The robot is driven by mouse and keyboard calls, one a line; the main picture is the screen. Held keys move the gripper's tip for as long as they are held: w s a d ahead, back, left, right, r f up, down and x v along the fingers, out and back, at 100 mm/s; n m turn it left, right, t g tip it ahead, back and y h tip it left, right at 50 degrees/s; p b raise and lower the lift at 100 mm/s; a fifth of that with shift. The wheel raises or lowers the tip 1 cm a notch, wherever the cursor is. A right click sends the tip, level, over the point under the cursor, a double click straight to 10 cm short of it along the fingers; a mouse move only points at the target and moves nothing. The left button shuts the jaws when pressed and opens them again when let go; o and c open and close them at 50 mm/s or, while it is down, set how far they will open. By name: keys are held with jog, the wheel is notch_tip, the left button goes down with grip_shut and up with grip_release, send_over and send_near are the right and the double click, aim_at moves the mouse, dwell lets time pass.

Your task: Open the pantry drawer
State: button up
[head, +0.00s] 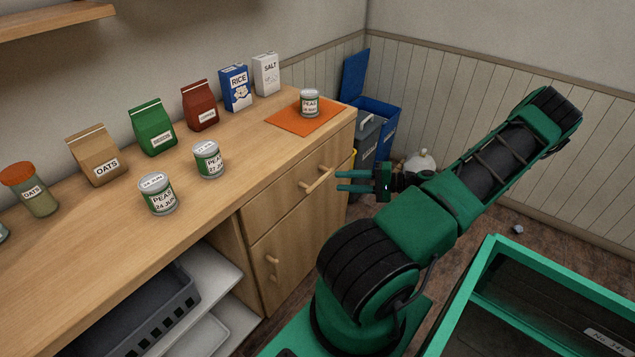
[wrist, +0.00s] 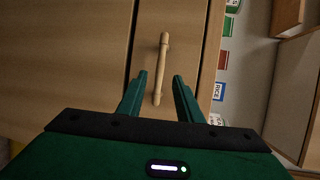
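The pantry drawer (head: 287,187) is a light wood front under the right end of the counter. It looks shut, flush with the cabinet. Its bar handle (head: 317,180) is pale wood and also shows in the wrist view (wrist: 161,68). My gripper (head: 338,181) is level with the handle, on its right in the head view. In the wrist view my gripper (wrist: 160,78) is open, with one green finger on each side of the handle's near end. The fingers look apart from the handle; how deep they reach around it I cannot tell.
A cabinet door (head: 282,250) with its own handle is below the drawer. Cans, bags and boxes stand on the counter (head: 255,150). An orange mat (head: 285,123) holds a peas can (head: 310,102). Blue and grey bins (head: 385,115) stand beyond the counter.

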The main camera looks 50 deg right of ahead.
aim_at(320, 179)
jog(key=x, duration=0.9)
jog(key=shift+s+a, duration=0.1)
grip_shut()
